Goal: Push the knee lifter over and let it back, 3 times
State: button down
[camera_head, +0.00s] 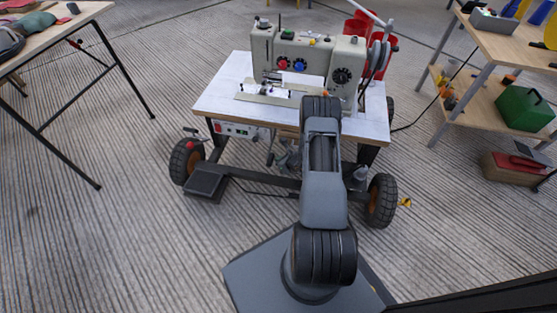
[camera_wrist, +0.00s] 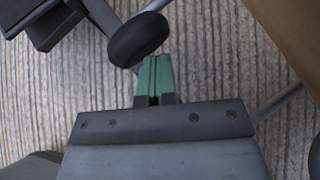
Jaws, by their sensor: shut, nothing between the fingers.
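The knee lifter pad (camera_wrist: 138,40), a dark rounded pad on a grey metal rod, is at the top middle of the wrist view. My gripper (camera_wrist: 157,58) has green fingers pressed together with nothing between them. Its tips are just to the right of the pad's lower right side; I cannot tell whether they touch it. In the head view the sewing machine (camera_head: 305,57) stands on a white-topped wheeled table (camera_head: 222,98). My arm reaches under the table's front edge there, and hides much of the area around the lifter.
A foot pedal (camera_head: 205,182) sits at the left of the table's low frame, between black wheels (camera_head: 187,161). A wooden bench (camera_head: 45,35) is at the left and a shelf (camera_head: 490,85) with a green box (camera_head: 524,109) at the right.

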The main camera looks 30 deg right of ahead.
jog(key=shift+w+a+b, duration=0.4)
jog(key=shift+w+a, duration=0.5)
jog(key=shift+a, duration=0.1)
dwell(1.2)
jog(key=shift+s+d+r, duration=0.1)
jog(key=shift+s+d, duration=1.95)
jog(key=shift+d, duration=0.1)
jog(key=shift+s+d+r, duration=0.1)
jog(key=shift+s+d, duration=1.65)
jog(key=shift+d, duration=0.05)
dwell(1.1)
